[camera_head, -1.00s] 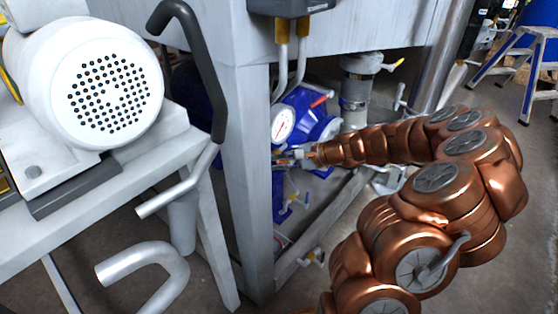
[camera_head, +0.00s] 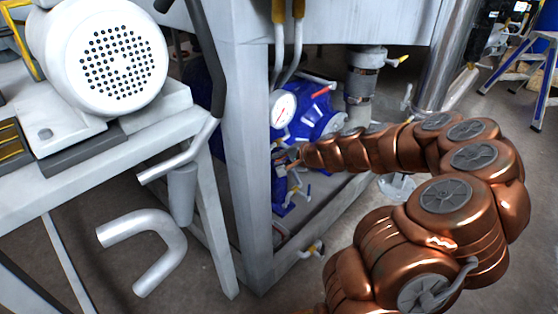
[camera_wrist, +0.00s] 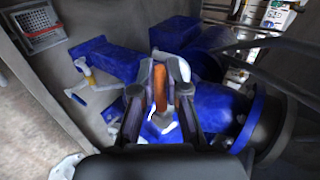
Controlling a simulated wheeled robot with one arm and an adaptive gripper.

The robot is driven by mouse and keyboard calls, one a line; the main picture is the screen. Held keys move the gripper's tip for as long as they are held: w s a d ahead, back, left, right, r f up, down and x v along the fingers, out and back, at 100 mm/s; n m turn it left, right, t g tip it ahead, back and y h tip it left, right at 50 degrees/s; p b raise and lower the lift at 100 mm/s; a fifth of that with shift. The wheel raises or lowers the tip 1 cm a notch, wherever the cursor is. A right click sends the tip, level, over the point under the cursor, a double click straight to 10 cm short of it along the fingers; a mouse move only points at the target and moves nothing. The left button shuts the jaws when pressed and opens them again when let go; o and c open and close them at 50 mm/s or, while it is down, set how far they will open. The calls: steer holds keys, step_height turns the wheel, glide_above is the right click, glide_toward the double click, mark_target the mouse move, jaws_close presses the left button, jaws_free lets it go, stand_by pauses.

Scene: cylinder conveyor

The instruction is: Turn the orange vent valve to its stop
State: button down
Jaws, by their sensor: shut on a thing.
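The orange vent valve handle (camera_wrist: 160,88) stands upright between the two dark fingers of my gripper (camera_wrist: 160,104) in the wrist view. The fingers are closed on it, one on each side, with a pale curved part just behind it. Blue pump housing (camera_wrist: 105,60) lies around and beneath the valve. In the head view my gripper (camera_head: 284,163) reaches in beside the grey frame post, below the round white gauge (camera_head: 283,110). The valve is too small and covered there to make out clearly.
A grey post (camera_head: 248,150) stands close left of my gripper. A red lever (camera_head: 318,90) and a blue body (camera_head: 318,122) are just above it. A wide dark round flange (camera_wrist: 268,125) is at right in the wrist view. A white motor (camera_head: 105,60) stands at left.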

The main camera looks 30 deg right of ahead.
steer(key=shift+d, duration=0.15)
steer(key=c, duration=1.2)
jaws_free()
steer(key=v, duration=1.2)
steer(key=shift+a+f, duration=0.1)
steer(key=shift+a, duration=0.1)
